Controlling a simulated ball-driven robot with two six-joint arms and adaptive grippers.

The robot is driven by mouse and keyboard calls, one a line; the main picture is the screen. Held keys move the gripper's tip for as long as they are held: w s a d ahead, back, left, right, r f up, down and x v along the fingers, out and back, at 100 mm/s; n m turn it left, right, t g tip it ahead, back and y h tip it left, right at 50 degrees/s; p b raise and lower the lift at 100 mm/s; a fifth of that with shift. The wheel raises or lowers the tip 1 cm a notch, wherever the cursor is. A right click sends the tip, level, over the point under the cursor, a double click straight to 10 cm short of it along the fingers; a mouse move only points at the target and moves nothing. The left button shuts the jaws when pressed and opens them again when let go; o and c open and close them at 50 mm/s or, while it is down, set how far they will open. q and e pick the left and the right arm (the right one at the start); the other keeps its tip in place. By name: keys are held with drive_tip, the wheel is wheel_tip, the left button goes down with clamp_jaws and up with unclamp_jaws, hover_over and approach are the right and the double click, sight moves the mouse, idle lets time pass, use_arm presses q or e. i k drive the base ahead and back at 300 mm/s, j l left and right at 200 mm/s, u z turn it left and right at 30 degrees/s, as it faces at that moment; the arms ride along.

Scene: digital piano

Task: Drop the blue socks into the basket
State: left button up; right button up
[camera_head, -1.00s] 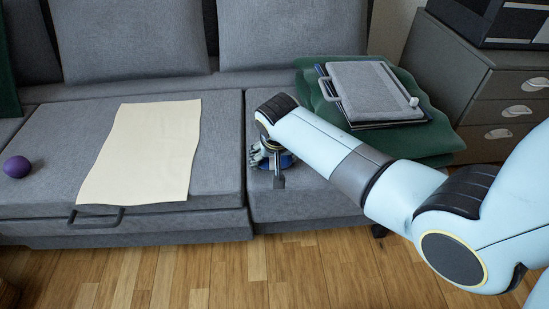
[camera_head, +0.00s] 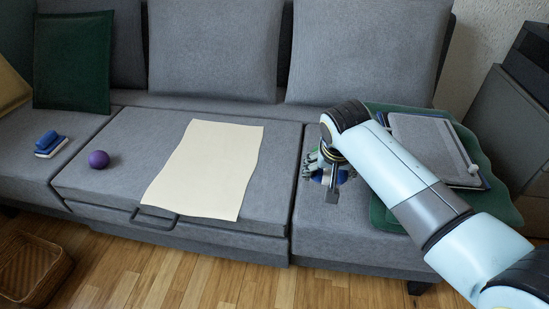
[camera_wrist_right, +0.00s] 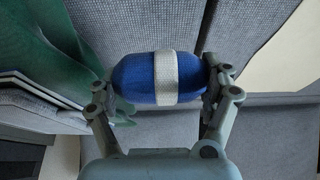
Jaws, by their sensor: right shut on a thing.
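The blue socks (camera_wrist_right: 140,80), a rolled blue bundle with a white band, sit between the fingers of my right gripper (camera_wrist_right: 160,84) in the right wrist view. The fingers press on both ends of the bundle. In the head view my right gripper (camera_head: 328,178) is over the right part of the grey sofa, and only a bit of the blue socks shows behind it. A brown wicker basket (camera_head: 38,268) stands on the floor at the lower left, partly cut off by the picture edge. My left gripper is not in view.
A cream cloth (camera_head: 205,170) lies on the sofa's middle seat. A purple ball (camera_head: 98,159) and a blue-and-white brush-like object (camera_head: 48,146) lie left of it. A green blanket with a grey folder (camera_head: 428,148) is at right. Wooden floor lies in front.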

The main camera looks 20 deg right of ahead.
sight(35, 268)
drive_tip(key=u, duration=1.35)
